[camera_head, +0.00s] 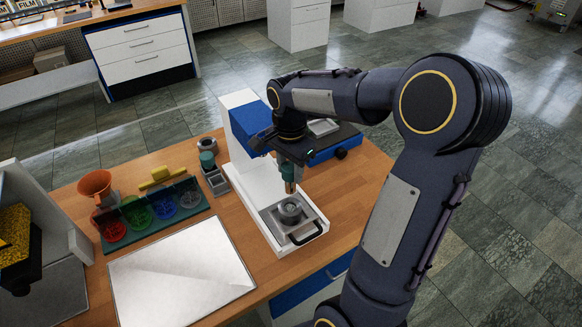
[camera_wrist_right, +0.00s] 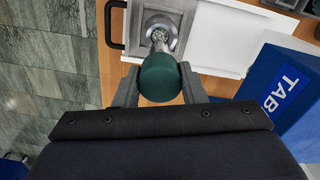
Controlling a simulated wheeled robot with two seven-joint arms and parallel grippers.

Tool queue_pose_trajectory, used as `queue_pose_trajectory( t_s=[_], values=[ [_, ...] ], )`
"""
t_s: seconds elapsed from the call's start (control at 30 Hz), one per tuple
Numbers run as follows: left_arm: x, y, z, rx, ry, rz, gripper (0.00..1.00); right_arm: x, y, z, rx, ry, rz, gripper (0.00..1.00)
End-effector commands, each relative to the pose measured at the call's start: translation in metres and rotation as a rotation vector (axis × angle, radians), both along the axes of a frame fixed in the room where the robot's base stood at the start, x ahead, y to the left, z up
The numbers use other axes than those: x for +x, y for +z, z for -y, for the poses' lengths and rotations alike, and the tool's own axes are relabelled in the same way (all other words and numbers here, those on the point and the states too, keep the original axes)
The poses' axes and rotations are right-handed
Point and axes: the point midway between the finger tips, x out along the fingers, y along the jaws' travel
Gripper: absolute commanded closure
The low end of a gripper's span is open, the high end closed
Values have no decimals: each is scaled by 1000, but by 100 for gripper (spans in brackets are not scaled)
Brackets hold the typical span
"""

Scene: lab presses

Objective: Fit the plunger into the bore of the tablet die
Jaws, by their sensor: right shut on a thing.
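My right gripper (camera_head: 289,164) is shut on the plunger (camera_head: 289,173), which has a green head and a narrower metal-coloured lower end. It hangs roughly upright over the tablet die (camera_head: 290,209), a grey metal ring on the press's low base plate. In the head view a small gap seems to show between the plunger's lower end and the die. In the right wrist view the plunger's green head (camera_wrist_right: 160,78) sits between both fingers (camera_wrist_right: 160,90) and hides part of its shaft and of the die (camera_wrist_right: 160,24). The left gripper is not in view.
The white and blue press (camera_head: 247,125) stands close behind the gripper. A black handle (camera_head: 306,233) is at the plate's front. To the left are a small grey stand with a green-topped piece (camera_head: 207,160), a rack of coloured dishes (camera_head: 152,215), an orange funnel (camera_head: 95,183) and a white board (camera_head: 182,273).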

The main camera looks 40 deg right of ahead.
Motion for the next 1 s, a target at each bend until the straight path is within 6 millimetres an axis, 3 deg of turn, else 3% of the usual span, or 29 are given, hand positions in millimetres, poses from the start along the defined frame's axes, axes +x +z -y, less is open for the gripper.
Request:
queue_pose_trajectory(
  t_s=[0.37,1.0],
  values=[
    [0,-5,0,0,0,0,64,0,-5,0,0,0,0,92],
    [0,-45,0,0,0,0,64,0,-56,0,0,1,0,92]
  ],
)
